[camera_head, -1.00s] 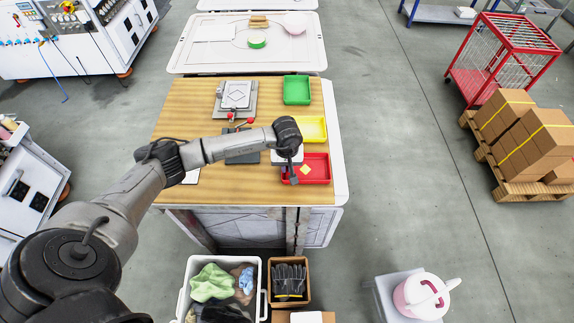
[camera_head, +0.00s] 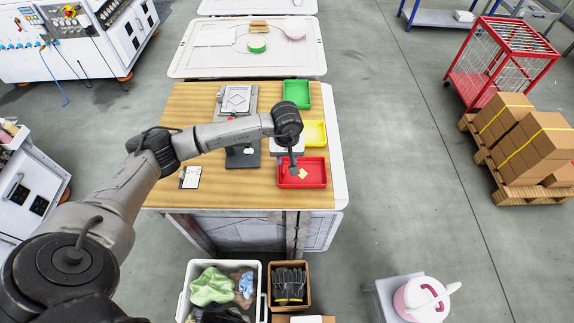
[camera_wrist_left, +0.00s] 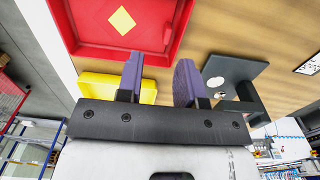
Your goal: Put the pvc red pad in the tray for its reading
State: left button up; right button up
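My left gripper (camera_head: 295,171) hangs above the red tray (camera_head: 316,181) at the front right of the wooden table. Its two purple-grey fingers (camera_wrist_left: 160,82) are apart with nothing between them in the left wrist view. A small yellow diamond (camera_head: 303,174) lies flat on the red tray's floor and also shows in the left wrist view (camera_wrist_left: 122,20). I cannot tell whether it is a pad or a marking. The yellow tray (camera_head: 318,133) and green tray (camera_head: 297,93) stand behind. I see no clearly recognisable red pad. My right gripper is out of view.
A dark stand (camera_head: 236,160) stands left of the trays, partly behind my arm. A grey device with a white plate (camera_head: 236,99) is farther back. A white card (camera_head: 189,177) lies at the front left. Bare wood (camera_head: 190,110) is free at the left.

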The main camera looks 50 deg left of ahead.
pick_arm(q)
notch_tip(320, 180, up, 5)
jog(key=s+d+f+n+t+h, duration=0.1)
jog(key=s+d+n+t+h, duration=0.15)
jog(key=d+h, duration=1.05)
jog(key=s+d+r+n+t+h, duration=0.1)
jog(key=d+r+n+t+h, duration=0.1)
jog(key=d+r+n+t, duration=0.45)
jog(key=d+r+n+t+h, duration=0.2)
jog(key=d+r+n+t, duration=0.1)
jog(key=d+n, duration=0.55)
jog(key=s+a+f+n+t+y, duration=0.15)
jog(key=a+f+n+y, duration=0.35)
jog(key=n, duration=0.6)
jog(key=s+a+f+n+t+y, duration=0.1)
jog(key=s+a+n+y, duration=0.15)
jog(key=n+y, duration=0.65)
jog(key=s+a+f+n+t+y, duration=0.1)
jog(key=a+f+n+y, duration=0.3)
jog(key=n, duration=0.8)
jog(key=s+f+n+g, duration=0.5)
jog(key=s+g, duration=0.1)
jog(key=s, duration=0.4)
jog(key=s+f+n+g+h, duration=0.1)
jog(key=s+f+n+g, duration=0.3)
jog(key=s, duration=0.5)
jog(key=shift+s+f+n+g, duration=0.4)
jog(key=shift+n+g, duration=0.55)
jog(key=shift+a+r, duration=0.1)
